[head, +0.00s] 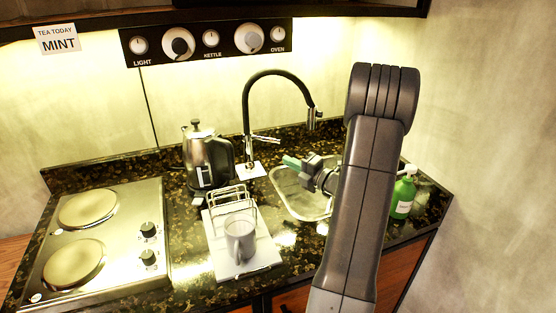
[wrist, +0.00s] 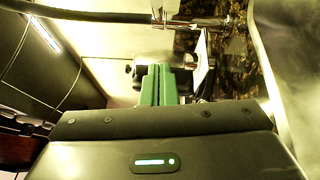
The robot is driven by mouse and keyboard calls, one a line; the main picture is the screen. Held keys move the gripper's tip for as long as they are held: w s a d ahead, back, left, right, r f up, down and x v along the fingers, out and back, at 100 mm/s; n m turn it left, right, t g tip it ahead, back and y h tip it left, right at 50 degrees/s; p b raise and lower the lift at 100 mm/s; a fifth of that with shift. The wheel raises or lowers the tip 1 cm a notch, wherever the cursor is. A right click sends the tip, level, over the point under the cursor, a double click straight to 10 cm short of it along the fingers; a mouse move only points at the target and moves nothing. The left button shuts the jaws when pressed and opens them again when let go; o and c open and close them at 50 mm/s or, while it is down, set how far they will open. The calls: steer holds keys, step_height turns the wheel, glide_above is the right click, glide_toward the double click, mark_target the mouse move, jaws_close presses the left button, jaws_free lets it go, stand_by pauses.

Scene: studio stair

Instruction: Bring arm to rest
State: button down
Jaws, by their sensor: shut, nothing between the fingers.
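My arm rises at the right of the head view and bends over at the top. Part of the sink is hidden behind my arm.
A black tap (head: 247,100) arches behind my gripper. A kettle (head: 205,155) stands left of it. A green bottle (head: 402,196) is right of my arm. A two-plate hob (head: 100,240) is at left.

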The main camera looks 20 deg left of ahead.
steer(key=shift+s+d, duration=0.2)
steer(key=shift+d, duration=0.5)
